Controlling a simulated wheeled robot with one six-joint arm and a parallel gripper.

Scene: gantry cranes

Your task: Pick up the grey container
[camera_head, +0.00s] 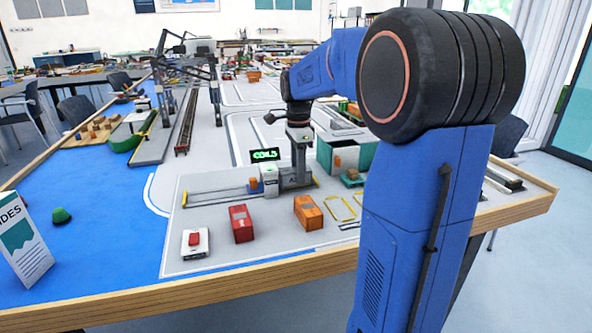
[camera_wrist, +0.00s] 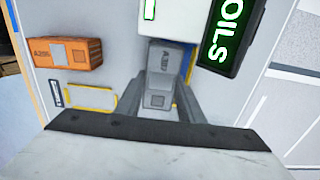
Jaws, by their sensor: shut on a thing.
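The grey container (camera_wrist: 163,62), with dark lettering on its top, is in the middle of the wrist view. My gripper (camera_wrist: 160,98) is shut on it, with one finger along each long side. In the head view my gripper (camera_head: 298,172) is low over the grey board, just right of a small white block. There the container is hard to tell apart from the grey fingers. I cannot tell whether it touches the board.
An orange container (camera_head: 308,212) and a red container (camera_head: 241,223) stand on the board in front. A teal and white box (camera_head: 340,158) is at right. Yellow outlined slots (camera_head: 340,208) look empty.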

